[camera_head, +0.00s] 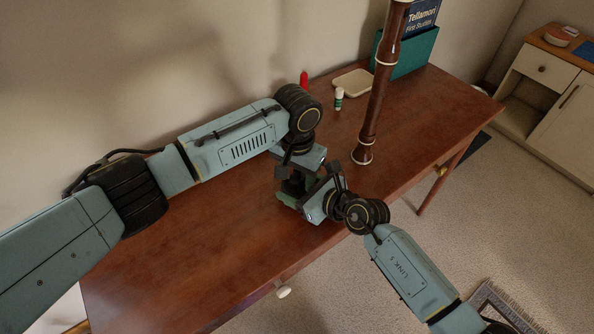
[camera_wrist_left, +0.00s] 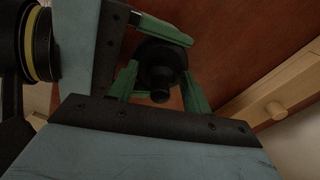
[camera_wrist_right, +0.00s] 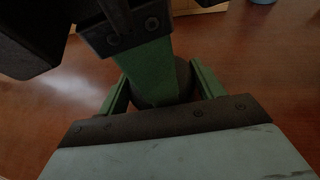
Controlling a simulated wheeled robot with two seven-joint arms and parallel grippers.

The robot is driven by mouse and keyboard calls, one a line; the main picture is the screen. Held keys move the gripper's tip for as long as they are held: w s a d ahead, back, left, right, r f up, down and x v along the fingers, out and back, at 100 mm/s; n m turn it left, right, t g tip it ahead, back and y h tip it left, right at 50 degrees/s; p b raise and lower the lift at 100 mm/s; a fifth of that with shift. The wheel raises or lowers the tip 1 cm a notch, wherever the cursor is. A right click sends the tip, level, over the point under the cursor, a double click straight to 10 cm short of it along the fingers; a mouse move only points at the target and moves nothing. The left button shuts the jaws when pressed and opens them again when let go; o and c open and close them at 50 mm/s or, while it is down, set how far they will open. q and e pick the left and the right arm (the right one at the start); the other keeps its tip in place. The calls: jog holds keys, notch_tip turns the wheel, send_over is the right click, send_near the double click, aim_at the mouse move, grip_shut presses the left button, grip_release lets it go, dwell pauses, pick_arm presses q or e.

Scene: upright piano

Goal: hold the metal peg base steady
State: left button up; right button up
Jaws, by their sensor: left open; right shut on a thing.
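The metal peg base (camera_head: 297,184) is a dark piece on the desk near its front edge, mostly hidden by both grippers in the head view. In the left wrist view the base (camera_wrist_left: 160,66) shows as a dark round body with a short knob. My left gripper (camera_wrist_left: 160,90) is open, with its green fingers on either side of it; contact is unclear. My right gripper (camera_wrist_right: 162,92) is shut on the base, seen as a dark rounded body (camera_wrist_right: 184,76) between its green fingers. A green finger of my left gripper crosses in front of it there.
A brown woodwind instrument (camera_head: 377,95) stands upright right of the grippers. Behind are a red bottle (camera_head: 304,79), a small white-and-green tube (camera_head: 339,98), a pale tray (camera_head: 353,83) and a teal book holder (camera_head: 412,56). The desk's front left (camera_head: 190,265) is clear.

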jog(key=shift+f, duration=0.1)
pick_arm(q)
jog(key=c, duration=1)
jog(key=shift+m, duration=0.6)
jog(key=o, duration=1.2)
jog(key=shift+r, duration=0.1)
notch_tip(320, 180, up, 12)
jog(key=shift+f, duration=0.1)
pick_arm(e)
jog(key=o, duration=2)
jog(key=shift+c, duration=0.2)
